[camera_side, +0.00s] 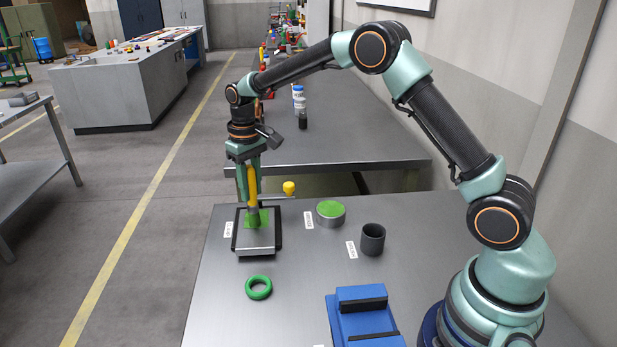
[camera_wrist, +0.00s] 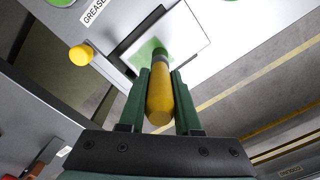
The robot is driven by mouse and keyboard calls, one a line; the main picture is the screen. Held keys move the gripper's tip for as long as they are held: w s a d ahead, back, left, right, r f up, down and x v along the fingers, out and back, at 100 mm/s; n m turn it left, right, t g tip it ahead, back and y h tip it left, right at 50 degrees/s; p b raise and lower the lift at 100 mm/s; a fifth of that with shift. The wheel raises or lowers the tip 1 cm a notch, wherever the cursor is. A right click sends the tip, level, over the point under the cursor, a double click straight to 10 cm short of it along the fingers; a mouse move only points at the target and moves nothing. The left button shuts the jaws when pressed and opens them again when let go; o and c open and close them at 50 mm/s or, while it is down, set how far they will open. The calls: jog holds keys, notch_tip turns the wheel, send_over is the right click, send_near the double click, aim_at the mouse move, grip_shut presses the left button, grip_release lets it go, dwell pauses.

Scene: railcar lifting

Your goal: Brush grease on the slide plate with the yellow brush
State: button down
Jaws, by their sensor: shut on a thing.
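My gripper (camera_side: 248,180) is shut on the yellow brush (camera_side: 252,190), which points down at the slide plate. The brush also shows in the wrist view (camera_wrist: 160,98), between my green fingers (camera_wrist: 155,100). The slide plate (camera_side: 258,243) is a pale metal plate in a dark frame on the table. A green grease patch (camera_side: 263,217) covers part of its far half, and it shows in the wrist view (camera_wrist: 147,51). The brush tip is at this patch; whether it presses on the plate is hard to tell. The front of the plate looks bare.
A round tin with a green top (camera_side: 331,209) and a dark cup (camera_side: 373,240) stand right of the plate. A green ring (camera_side: 259,288) lies in front, with a blue block (camera_side: 362,300) at the front right. A yellow knob (camera_side: 289,187) is behind.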

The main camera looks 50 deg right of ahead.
notch_tip(320, 180, up, 8)
jog(key=s+d, duration=0.2)
jog(key=shift+s+d, duration=0.15)
dwell(0.7)
dwell(0.4)
